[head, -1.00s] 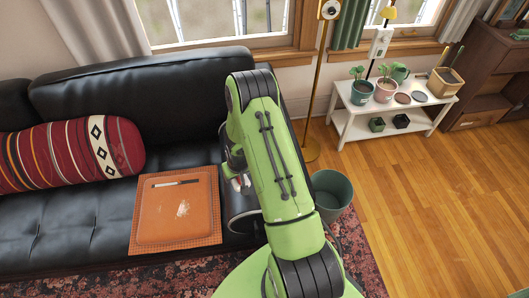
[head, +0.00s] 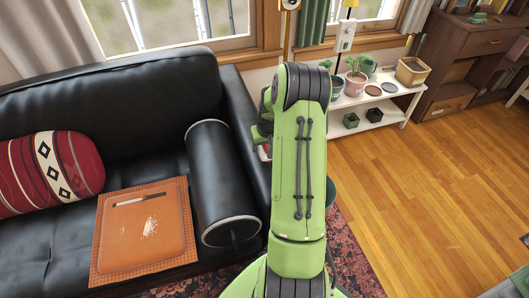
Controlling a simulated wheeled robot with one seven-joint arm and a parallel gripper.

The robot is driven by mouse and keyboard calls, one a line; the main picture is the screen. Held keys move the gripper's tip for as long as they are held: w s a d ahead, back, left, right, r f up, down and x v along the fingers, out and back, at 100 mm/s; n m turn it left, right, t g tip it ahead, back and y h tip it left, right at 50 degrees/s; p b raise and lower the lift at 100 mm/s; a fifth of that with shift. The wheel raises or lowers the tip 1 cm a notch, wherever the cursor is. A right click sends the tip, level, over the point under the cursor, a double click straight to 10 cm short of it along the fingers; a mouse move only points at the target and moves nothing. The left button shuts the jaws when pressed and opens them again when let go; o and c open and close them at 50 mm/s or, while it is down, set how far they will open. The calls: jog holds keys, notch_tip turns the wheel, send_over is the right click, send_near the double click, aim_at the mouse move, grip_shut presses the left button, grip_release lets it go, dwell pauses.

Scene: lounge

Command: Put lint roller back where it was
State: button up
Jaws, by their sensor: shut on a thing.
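My green arm reaches out over the right end of the black sofa. My gripper (head: 263,152) is mostly hidden behind the arm's far end. A small red and white part shows there, and it appears to belong to what the gripper is shut on, likely the lint roller; its shape cannot be made out. On the sofa seat lies an orange board (head: 118,262) on a perforated mat, with a slim dark-and-white tool (head: 143,200) and a patch of pale crumbs or lint (head: 150,227) on it. No other lint roller is visible.
A black bolster with white piping (head: 215,175) lies at the sofa's (head: 120,95) right end. A striped red cushion (head: 60,168) is at left. A white shelf (head: 375,120) with pots stands at the back right. Wood floor (head: 430,200) at right is open. A bin is mostly hidden behind my arm.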

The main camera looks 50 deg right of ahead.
notch_tip(320, 180, down, 3)
jog(key=shift+r+b, duration=0.2)
jog(key=shift+b, duration=0.1)
jog(key=shift+r, duration=0.15)
jog(key=o, duration=0.9)
jog(key=shift+o, duration=0.2)
